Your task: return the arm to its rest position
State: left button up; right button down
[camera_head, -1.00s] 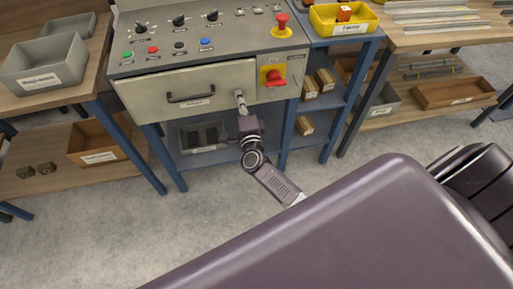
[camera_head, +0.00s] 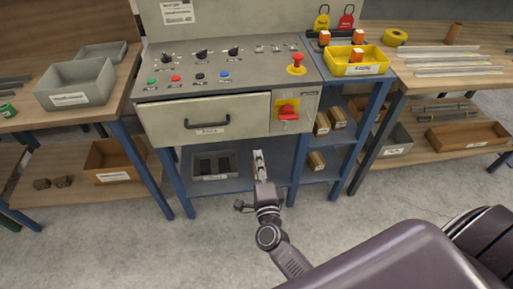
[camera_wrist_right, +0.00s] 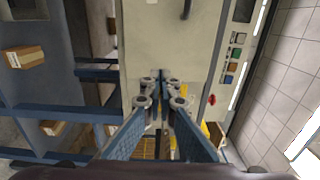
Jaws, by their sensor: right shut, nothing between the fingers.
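My right gripper (camera_head: 258,153) is in front of the control cabinet, just below its drawer (camera_head: 206,120). Its fingers are closed together with nothing between them. The right wrist view shows the two fingers (camera_wrist_right: 161,78) meeting in front of the pale cabinet face (camera_wrist_right: 172,40). My right arm comes in from the lower right of the head view. My left gripper is not in view.
The cabinet has a red rotary switch (camera_head: 287,112) and a red emergency button (camera_head: 297,60). A yellow bin (camera_head: 364,69) stands to its right. A grey bin (camera_head: 75,97) sits on the left bench. A grey tray (camera_head: 233,176) is under the drawer. The floor (camera_head: 130,250) in front is clear.

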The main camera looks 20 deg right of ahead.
jog(key=s+a+f+n+g+y, duration=0.2)
jog(key=s+f+n, duration=0.3)
jog(key=f, duration=0.4)
jog(key=s+a+f+n+g+y, duration=0.2)
jog(key=s+f+n, duration=0.25)
jog(key=f, duration=0.55)
jog(key=s+a+f+n+g+y, duration=0.25)
jog(key=s+f+n, duration=0.25)
jog(key=f, duration=0.4)
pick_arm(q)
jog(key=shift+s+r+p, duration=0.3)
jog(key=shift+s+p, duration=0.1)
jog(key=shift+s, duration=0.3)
pick_arm(e)
jog(key=s+d+f+n+g, duration=0.2)
jog(key=s+f, duration=0.3)
jog(key=s, duration=0.5)
jog(key=s+d+f+n+g+h, duration=0.1)
jog(key=s+d+f+n+g, duration=0.2)
jog(key=s+f, duration=0.3)
jog(key=s+d+f+n+g, duration=0.2)
jog(key=s+f+n+g, duration=0.2)
jog(key=s, duration=1.2)
notch_tip(320, 180, down, 2)
jog(key=shift+d+f+g, duration=0.2)
jog(key=shift+f+g, duration=0.05)
jog(key=shift+g, duration=0.2)
jog(key=shift+h, duration=0.25)
